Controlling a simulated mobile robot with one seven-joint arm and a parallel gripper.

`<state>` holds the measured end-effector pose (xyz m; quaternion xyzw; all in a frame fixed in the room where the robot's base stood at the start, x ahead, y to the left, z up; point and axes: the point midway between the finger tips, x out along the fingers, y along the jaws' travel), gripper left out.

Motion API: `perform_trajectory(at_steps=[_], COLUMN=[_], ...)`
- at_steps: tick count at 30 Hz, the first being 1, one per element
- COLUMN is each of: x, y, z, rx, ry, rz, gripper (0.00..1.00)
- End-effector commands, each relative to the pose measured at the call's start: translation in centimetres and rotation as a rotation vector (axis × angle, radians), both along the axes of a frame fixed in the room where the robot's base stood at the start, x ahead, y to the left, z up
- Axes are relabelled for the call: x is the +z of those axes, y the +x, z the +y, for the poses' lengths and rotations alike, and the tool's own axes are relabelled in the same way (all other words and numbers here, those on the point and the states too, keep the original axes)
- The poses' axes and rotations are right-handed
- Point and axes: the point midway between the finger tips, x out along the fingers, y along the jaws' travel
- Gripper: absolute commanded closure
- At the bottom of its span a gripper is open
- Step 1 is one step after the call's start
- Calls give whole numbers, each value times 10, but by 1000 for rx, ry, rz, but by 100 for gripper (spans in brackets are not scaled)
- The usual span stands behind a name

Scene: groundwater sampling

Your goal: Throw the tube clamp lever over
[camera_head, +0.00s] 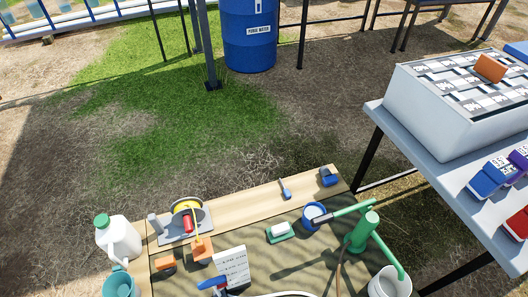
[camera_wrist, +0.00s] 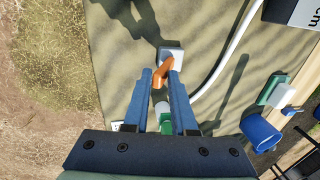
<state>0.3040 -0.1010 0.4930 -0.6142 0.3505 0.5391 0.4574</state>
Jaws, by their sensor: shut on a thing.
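In the wrist view, the orange lever (camera_wrist: 162,70) of the tube clamp stands between the tips of my gripper (camera_wrist: 160,80). The two blue fingers are closed on it. A pale grey block (camera_wrist: 174,56) sits right beside the lever on the sandy mat. A white part with a green piece (camera_wrist: 166,126) below it shows between the fingers. The fingers hide part of the clamp. A white tube (camera_wrist: 228,57) curves over the mat to the right. I cannot make out my gripper or the lever in the head view.
On the bench, a green hand pump (camera_head: 362,234) stands over a white bucket (camera_head: 388,288). A blue cup (camera_head: 312,213), a green and white block (camera_head: 281,231), a note sheet (camera_head: 232,268) and a reel (camera_head: 186,208) lie around the mat. A white jug (camera_head: 118,240) stands at left.

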Motion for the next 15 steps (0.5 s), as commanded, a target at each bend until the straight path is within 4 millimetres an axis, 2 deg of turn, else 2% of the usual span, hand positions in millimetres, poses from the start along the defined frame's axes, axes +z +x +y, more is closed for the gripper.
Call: perform_trajectory(at_steps=[1, 10, 15], x=[-4, -4, -16], y=[-9, -11, -21], z=[-1, -1, -3], rx=[-3, -1, -4], ry=[4, 7, 33], rz=[3, -5, -53], gripper=[100, 100, 100])
